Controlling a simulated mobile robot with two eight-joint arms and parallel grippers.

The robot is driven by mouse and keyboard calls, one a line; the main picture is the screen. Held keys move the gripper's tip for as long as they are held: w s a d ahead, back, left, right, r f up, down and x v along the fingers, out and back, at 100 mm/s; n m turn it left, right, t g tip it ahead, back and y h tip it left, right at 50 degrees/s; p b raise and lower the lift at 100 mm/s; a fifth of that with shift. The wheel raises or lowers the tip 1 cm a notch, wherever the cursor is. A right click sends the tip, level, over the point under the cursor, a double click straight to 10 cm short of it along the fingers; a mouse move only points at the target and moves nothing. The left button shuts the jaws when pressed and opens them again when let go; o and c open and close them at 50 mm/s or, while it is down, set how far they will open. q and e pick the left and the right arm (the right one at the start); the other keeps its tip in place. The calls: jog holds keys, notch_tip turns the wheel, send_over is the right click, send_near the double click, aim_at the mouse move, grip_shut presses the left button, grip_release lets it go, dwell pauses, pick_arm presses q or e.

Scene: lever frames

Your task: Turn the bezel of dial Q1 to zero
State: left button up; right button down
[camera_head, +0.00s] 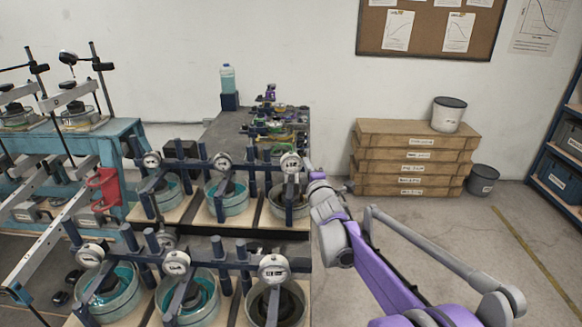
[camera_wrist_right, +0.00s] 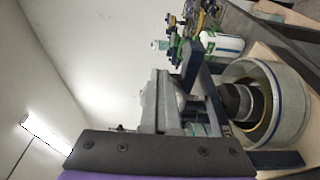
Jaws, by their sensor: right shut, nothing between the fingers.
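Several round white-faced dial gauges stand on dark blue frames in two rows in the head view; no label is readable, so I cannot tell which one is Q1. The back-row right dial (camera_head: 291,162) is just left of my right gripper (camera_head: 309,169). In the right wrist view my right gripper (camera_wrist_right: 163,76) is shut and empty, its grey fingers partly covering a rounded grey shape that seems to be a dial (camera_wrist_right: 181,100). I cannot tell whether the fingers touch it. The dial's face and bezel marks are not readable. My left gripper is not in view.
Dark blue posts and crossbars crowd the dials. A pot (camera_wrist_right: 257,100) with a dark core sits beside the frame in the right wrist view. Wooden boxes (camera_head: 412,157) with a bucket (camera_head: 448,114) stand against the wall. The floor (camera_head: 480,235) at right is clear.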

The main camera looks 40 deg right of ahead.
jog(key=shift+f, duration=0.8)
jog(key=b+v, duration=0.1)
jog(key=v, duration=0.5)
jog(key=shift+d, duration=0.3)
jog(key=shift+s+f, duration=0.1)
jog(key=shift+s, duration=0.1)
dwell(0.3)
